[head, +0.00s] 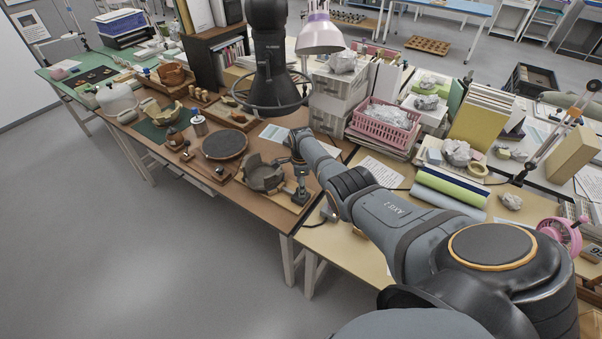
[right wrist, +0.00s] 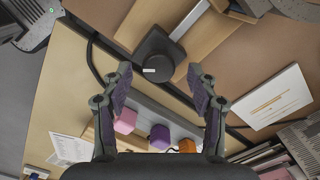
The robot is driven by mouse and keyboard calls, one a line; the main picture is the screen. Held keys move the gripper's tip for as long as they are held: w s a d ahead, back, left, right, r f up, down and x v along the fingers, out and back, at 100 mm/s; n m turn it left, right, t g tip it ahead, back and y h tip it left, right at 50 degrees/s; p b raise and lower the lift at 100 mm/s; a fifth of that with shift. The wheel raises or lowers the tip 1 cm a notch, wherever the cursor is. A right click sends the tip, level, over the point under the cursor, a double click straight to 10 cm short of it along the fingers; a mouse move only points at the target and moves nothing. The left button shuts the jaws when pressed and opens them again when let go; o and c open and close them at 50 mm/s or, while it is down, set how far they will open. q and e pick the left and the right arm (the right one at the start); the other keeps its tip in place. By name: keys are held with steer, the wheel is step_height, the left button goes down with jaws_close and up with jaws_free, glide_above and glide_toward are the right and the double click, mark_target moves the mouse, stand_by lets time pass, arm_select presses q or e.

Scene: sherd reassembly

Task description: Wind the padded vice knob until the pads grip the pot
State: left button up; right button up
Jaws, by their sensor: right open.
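The grey-brown broken pot (head: 258,180) stands in the vice at the right end of the brown table. In the right wrist view, the round black vice knob (right wrist: 158,52) with a small white mark shows straight ahead. A grey metal bar (right wrist: 190,19) runs from it over a wooden board. My right gripper (head: 300,192) points down beside the pot. In the right wrist view its fingers (right wrist: 160,82) are spread, one on each side of the knob, holding nothing; contact cannot be told. The pads' hold on the pot is unclear. My left gripper is not in view.
A dark round turntable (head: 225,145) stands left of the pot. A white paper (right wrist: 270,97) lies right of my fingers. Pink (right wrist: 125,121), purple (right wrist: 160,137) and orange (right wrist: 187,146) pieces show below. A pink basket (head: 383,120) and boxes stand behind my right arm.

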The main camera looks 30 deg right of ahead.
step_height(320, 180, up, 11)
steer(key=shift+s+f, duration=0.1)
steer(key=shift+f, duration=0.05)
stand_by(0.5)
